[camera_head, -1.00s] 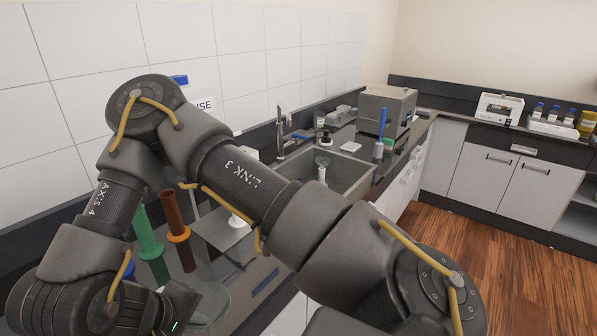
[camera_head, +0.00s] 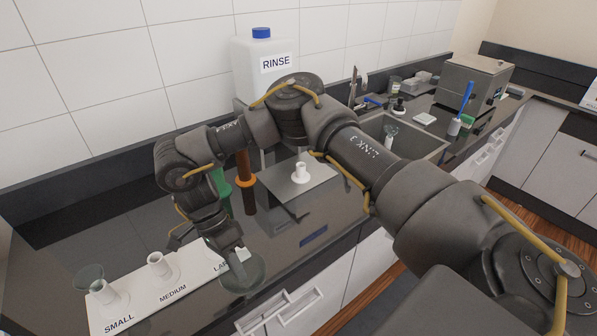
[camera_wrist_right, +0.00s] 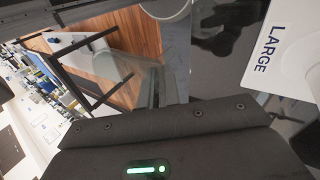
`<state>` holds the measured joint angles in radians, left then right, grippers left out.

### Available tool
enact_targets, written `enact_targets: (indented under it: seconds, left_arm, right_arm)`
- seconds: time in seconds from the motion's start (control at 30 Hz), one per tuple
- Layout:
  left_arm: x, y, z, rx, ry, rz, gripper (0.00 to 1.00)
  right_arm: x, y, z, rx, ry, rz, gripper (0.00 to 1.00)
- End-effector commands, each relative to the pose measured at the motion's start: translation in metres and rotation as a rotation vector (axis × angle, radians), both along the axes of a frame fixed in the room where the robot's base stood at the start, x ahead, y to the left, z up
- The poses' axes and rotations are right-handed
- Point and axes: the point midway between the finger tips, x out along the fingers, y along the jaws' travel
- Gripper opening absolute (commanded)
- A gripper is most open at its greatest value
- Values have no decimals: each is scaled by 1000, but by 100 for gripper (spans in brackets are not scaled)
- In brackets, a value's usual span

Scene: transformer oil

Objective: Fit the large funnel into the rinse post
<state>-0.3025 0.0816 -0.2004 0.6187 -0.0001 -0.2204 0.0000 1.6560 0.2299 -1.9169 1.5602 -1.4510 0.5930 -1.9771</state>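The large funnel (camera_head: 243,276) is clear glass with a wide bowl, at the front of the counter beside the LARGE end of the white stand (camera_head: 130,296). My right gripper (camera_head: 230,248) is right at it, with its fingers close together on the funnel's edge; the contact is partly hidden. In the right wrist view the fingers (camera_wrist_right: 158,88) are nearly together, with clear glass (camera_wrist_right: 112,55) beside them. The rinse post (camera_head: 300,173) is a short white upright on a pale plate (camera_head: 318,182), farther back and right, apart from the funnel. My left gripper is out of view.
A small funnel (camera_head: 90,276) sits at the SMALL end of the stand. A green cylinder (camera_head: 222,190) and a brown cylinder (camera_head: 247,195) stand behind my right gripper. The RINSE bottle (camera_head: 262,62) is at the wall. A sink (camera_head: 420,145) lies to the right.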

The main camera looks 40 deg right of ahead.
Motion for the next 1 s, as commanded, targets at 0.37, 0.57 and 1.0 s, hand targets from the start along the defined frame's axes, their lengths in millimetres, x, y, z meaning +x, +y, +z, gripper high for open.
enact_targets:
  seconds: [0.37, 0.57, 1.0]
  left_arm:
    - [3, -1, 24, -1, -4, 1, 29]
    - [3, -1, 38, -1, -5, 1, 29]
    - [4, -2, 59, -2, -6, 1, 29]
  right_arm:
    - [58, -30, 12, 0, 10, -1219, 0]
    - [92, -82, 18, 3, 7, -1939, 0]
    - [127, -243, 32, -28, 0, 3060, 0]
